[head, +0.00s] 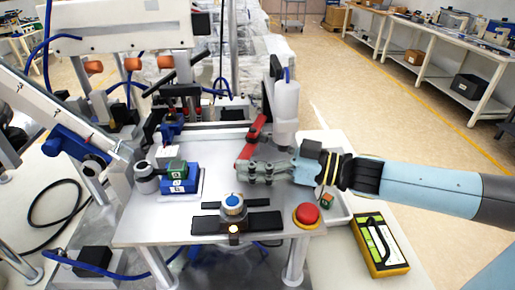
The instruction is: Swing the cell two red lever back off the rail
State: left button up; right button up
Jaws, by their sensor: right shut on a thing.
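The red lever (254,134) stands at the right rear of the metal work plate, beside a white upright cylinder (286,106). It slants from its upper end near the cylinder down toward the front left. My right gripper (241,170) reaches in from the right with its fingers around the lever's lower end. It is shut on the lever, and the fingers hide that end. I cannot clearly make out the rail or any cell number. My left gripper is not in view.
A blue block (179,184) with a green cube (176,168) on top stands on the plate's left. A blue-topped knob (233,206) and a red button (307,214) are in front of my right gripper. A yellow-edged case (380,246) lies at right.

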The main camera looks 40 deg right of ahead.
jog(key=o, duration=1.4)
jog(key=shift+o, duration=0.2)
jog(key=v, duration=1.2)
